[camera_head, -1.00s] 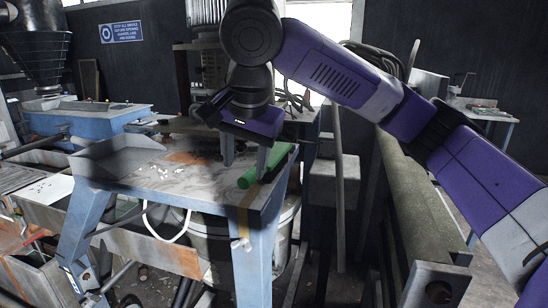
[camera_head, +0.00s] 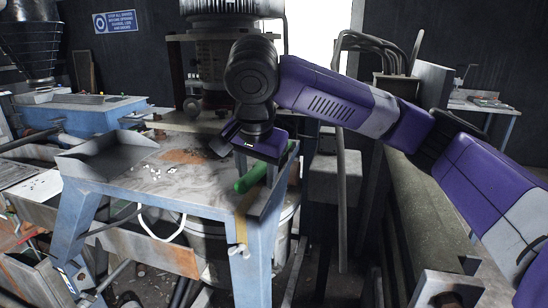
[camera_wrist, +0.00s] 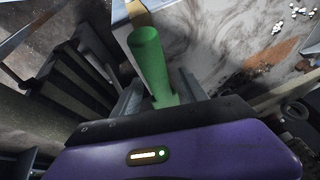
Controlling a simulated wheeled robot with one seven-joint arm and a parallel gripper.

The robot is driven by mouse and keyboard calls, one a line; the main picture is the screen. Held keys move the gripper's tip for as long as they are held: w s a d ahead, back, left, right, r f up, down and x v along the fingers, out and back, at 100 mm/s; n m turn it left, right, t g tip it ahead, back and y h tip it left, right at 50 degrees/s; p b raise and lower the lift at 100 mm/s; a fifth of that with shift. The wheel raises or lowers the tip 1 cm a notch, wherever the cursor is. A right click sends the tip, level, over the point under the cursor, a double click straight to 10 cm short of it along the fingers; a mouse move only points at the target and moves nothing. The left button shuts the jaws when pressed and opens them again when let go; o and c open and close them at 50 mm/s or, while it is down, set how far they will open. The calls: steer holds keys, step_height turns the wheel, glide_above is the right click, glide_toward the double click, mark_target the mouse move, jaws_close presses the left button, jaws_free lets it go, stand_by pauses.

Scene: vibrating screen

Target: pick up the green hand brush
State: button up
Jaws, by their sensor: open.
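The green hand brush (camera_head: 250,178) lies near the right front corner of the blue-legged worktable (camera_head: 205,184). Its rounded green handle (camera_wrist: 150,62) points up and away in the wrist view, and its other end is hidden under my gripper. My purple gripper (camera_head: 256,168) is just above the brush, pointing down. In the wrist view my gripper (camera_wrist: 160,90) has its two fingers apart, one on each side of the brush. I cannot tell whether either finger touches it.
A grey scoop-like tray (camera_head: 108,155) and small white bits (camera_head: 172,169) lie on the table to the left. A striped yellow strip (camera_head: 243,229) hangs at the table's front corner. A hanging cable or pipe (camera_head: 341,190) and a large roller (camera_head: 425,215) stand to the right.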

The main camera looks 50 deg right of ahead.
steer(key=shift+f, duration=0.1)
jaws_close()
stand_by(0.3)
step_height(320, 180, up, 20)
stand_by(0.5)
